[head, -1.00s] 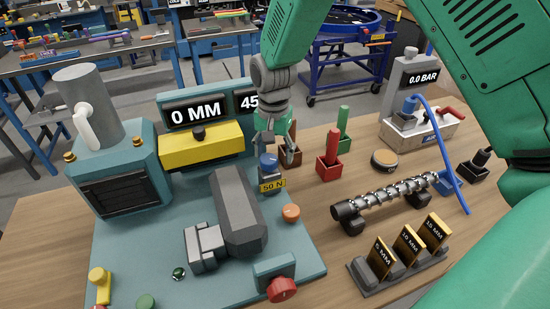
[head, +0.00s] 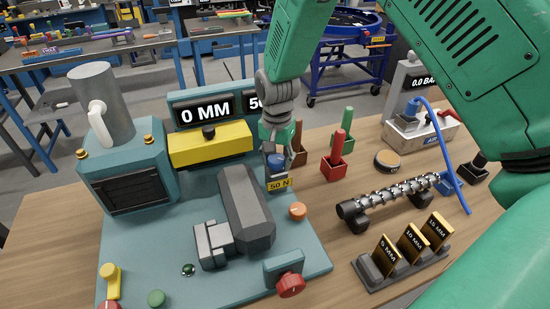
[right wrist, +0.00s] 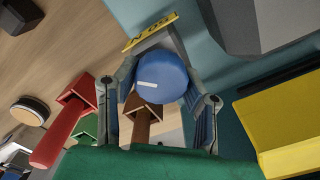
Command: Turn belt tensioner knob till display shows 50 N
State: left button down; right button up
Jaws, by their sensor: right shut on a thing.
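The belt tensioner knob (head: 276,163) is blue, on a grey post with a yellow "50 N" tag (head: 279,185) at the right edge of the teal machine (head: 130,240). My right gripper (head: 278,150) comes down from above and is shut on the knob. In the right wrist view the round blue knob (right wrist: 162,76) with a white mark sits between its two fingers. The right display (head: 257,102) shows a 5 and what looks like a 0; my arm hides the rest. The left display (head: 205,111) reads 0 MM. My left gripper is not in view.
Beside the knob stand an orange button (head: 298,210), a red-handled block (head: 336,160) and a brown one (head: 298,150). A yellow bar (head: 211,147) lies behind. A steel screw (head: 395,195) and gauge plates (head: 411,243) are to the right.

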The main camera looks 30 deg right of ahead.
aim_at(275, 158)
jog(key=shift+s+a+r+m, duration=0.15)
jog(key=shift+a+m, duration=0.2)
jog(key=shift+m, duration=0.05)
jog(key=shift+d+m, duration=0.25)
jog(key=shift+m, duration=0.05)
jog(key=o, duration=1.2)
jog(key=shift+a, duration=0.1)
jog(key=shift+c, duration=0.2)
jog(key=shift+a, duration=0.15)
notch_tip(275, 158, up, 12)
jog(key=shift+a, duration=0.15)
